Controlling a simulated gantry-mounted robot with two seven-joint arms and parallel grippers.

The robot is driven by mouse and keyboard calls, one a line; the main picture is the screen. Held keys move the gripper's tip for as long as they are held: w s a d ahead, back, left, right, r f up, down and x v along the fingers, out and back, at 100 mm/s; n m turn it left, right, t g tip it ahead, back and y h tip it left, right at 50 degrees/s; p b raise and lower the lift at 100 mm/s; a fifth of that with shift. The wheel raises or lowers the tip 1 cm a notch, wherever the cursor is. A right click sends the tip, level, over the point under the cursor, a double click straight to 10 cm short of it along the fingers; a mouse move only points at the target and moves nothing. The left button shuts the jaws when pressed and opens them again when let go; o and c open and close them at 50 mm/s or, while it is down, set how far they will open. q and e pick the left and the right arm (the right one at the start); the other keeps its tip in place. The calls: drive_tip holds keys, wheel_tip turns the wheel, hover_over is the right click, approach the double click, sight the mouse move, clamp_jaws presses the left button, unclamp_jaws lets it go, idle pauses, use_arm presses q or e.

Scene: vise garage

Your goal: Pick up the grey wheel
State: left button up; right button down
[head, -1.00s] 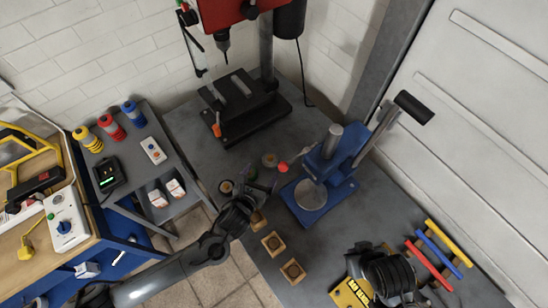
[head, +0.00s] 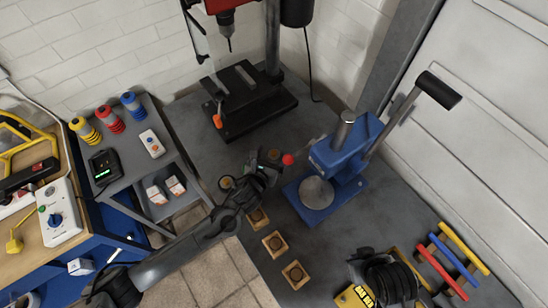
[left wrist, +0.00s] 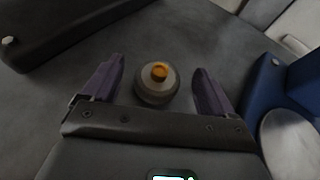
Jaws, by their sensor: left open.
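The grey wheel (left wrist: 156,84) with an orange hub stands on the grey bench top in the left wrist view. It lies between the two purple fingers of my left gripper (left wrist: 155,88), which is open, with a gap on each side. In the head view my left gripper (head: 266,163) reaches over the bench beside the blue press and partly covers the wheel area. The wheel is hard to make out there. My right gripper does not show.
A black drill press base (head: 248,100) stands behind. Several wooden blocks (head: 273,243) lie in front. Another small round part (head: 226,182) is left of the gripper.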

use_arm(q)
drive_tip(key=c, duration=1.2)
drive_tip(key=shift+r, duration=0.1)
drive_tip(key=shift+c, duration=0.2)
